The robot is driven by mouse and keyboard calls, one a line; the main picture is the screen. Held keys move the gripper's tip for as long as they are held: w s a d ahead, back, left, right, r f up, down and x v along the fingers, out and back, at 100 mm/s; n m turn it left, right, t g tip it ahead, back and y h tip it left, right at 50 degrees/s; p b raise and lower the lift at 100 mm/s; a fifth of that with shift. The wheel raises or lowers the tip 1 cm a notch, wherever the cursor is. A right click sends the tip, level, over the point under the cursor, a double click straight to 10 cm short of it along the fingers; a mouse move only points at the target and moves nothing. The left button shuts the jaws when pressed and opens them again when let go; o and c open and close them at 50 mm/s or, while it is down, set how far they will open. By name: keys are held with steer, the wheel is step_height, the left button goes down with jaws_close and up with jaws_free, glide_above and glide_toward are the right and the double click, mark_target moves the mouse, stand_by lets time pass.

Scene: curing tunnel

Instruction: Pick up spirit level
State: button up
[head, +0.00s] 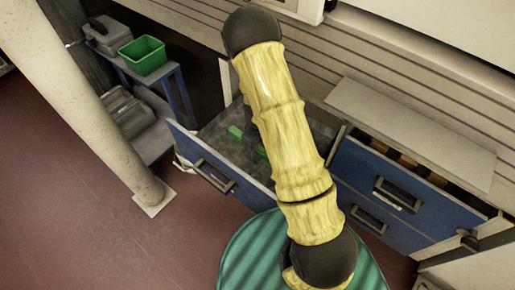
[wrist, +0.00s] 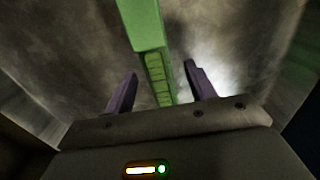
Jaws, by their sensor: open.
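A long green bar, which looks like the spirit level (wrist: 145,25), lies inside an open drawer. In the wrist view it runs from the top edge down between my fingers, with a ribbed lower stretch. My gripper (wrist: 162,72) is open, with one purple-grey finger on each side of the bar and a gap to it on both sides. In the head view only short green parts of the level (head: 236,132) show beside my arm. My arm hides the rest of it and most of my gripper there.
The open blue drawer (head: 188,148) has a grey inside and upright walls around my gripper. More blue drawers (head: 360,190) stand to the right, one partly open. At the upper left, a green bin (head: 142,54) rests on a small table. A pale column (head: 98,100) stands at the left.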

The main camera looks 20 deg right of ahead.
steer(key=shift+c, duration=0.2)
jaws_close()
step_height(320, 180, up, 10)
steer(key=p, duration=0.4)
stand_by(0.7)
